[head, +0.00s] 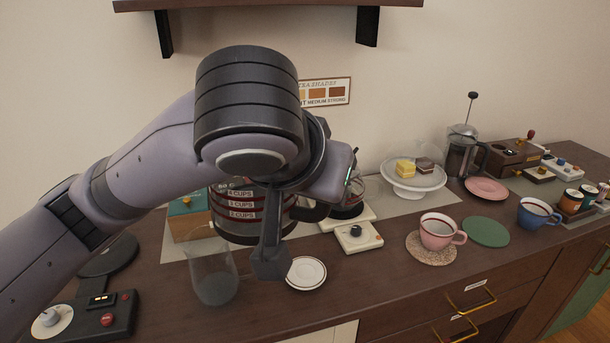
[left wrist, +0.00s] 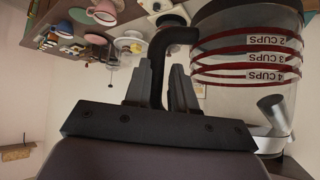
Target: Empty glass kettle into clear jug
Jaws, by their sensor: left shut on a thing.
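The glass kettle (head: 232,222), with red bands and cup labels, is held above the counter, close to upright; it also shows upside down in the left wrist view (left wrist: 252,55). My left gripper (left wrist: 167,82) is shut on its black handle (left wrist: 164,50). In the head view my wrist hides the kettle's top and most of the grip. The clear jug (head: 213,278) stands on the counter just below and left of the kettle, apparently empty. I cannot tell how much liquid the kettle holds. My right gripper is not in view.
A small white saucer (head: 306,273) lies right of the jug. A black base with a dial (head: 92,318) is at the front left. A white scale (head: 358,237), a pink cup (head: 437,230) and a cake stand (head: 412,178) stand to the right. A shelf (head: 270,4) hangs above.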

